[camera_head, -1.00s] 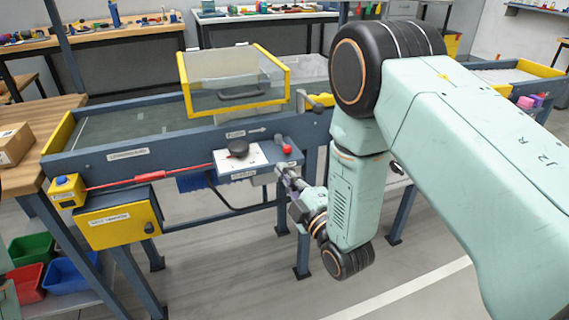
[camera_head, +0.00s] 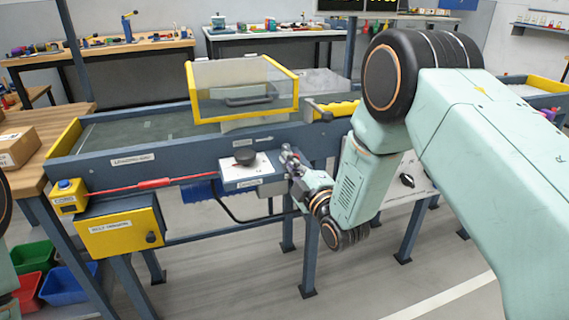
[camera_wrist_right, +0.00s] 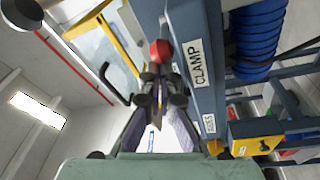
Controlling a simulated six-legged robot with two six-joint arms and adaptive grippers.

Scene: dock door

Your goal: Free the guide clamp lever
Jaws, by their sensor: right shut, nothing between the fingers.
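The clamp lever shows as a red ball knob (camera_wrist_right: 161,52) in the right wrist view, straight ahead of my fingers, beside the label "CLAMP" (camera_wrist_right: 196,62). In the head view the lever is hidden behind my right gripper (camera_head: 289,156), which is at the right end of the control box (camera_head: 240,174) on the conveyor's front rail. My right gripper (camera_wrist_right: 152,88) is shut and empty, its tips just short of or at the knob; I cannot tell whether they touch. My left gripper is out of view.
The conveyor (camera_head: 120,163) carries a yellow-framed clear guard (camera_head: 242,88). A yellow handle (camera_head: 337,109) lies right of it. A red pull cord (camera_head: 150,184) runs along the front rail to a yellow button box (camera_head: 68,197). A yellow cabinet (camera_head: 118,227) hangs below. Floor in front is clear.

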